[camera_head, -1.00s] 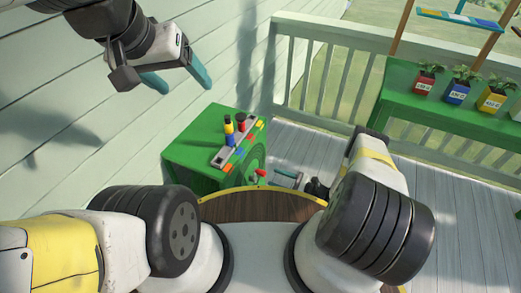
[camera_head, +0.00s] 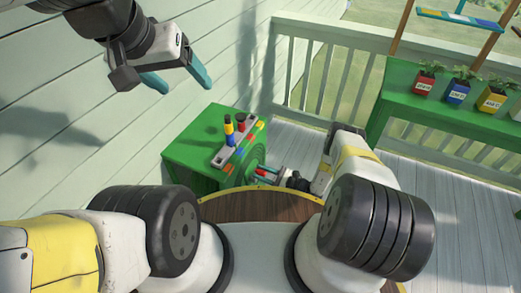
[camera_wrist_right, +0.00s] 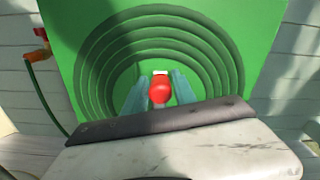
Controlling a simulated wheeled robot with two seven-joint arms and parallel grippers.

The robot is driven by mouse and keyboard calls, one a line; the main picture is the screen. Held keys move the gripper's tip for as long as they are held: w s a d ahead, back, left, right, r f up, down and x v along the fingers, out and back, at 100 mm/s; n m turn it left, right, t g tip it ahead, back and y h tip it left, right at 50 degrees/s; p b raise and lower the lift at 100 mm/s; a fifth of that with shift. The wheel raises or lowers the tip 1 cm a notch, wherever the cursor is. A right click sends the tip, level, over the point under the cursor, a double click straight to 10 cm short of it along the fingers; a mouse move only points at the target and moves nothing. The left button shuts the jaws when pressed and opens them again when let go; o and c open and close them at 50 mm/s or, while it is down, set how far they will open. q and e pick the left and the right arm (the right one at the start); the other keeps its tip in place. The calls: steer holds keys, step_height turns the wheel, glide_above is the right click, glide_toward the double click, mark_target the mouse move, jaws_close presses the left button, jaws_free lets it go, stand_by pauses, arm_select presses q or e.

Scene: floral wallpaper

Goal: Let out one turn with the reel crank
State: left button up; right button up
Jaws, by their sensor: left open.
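The green hose reel box (camera_head: 200,153) stands by the wall in the head view. Its ribbed green reel face (camera_wrist_right: 215,65) fills the middle of the right wrist view. The red crank knob (camera_wrist_right: 160,91) sits in front of the reel, with a small white piece behind it. My right gripper (camera_head: 266,174) is at the knob. Its teal fingers stand on either side of the knob, apart from each other; contact is not clear. My left gripper (camera_head: 186,88) is open and empty, high at the upper left, away from the box.
A grey tray (camera_head: 228,149) with colored pieces lies on top of the box. A green table (camera_head: 440,112) with potted plants stands at the right by the railing (camera_head: 330,75). A red-handled tap (camera_wrist_right: 39,45) with a hose is left of the reel. Deck boards lie clear at right.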

jaws_close()
stand_by(1.1)
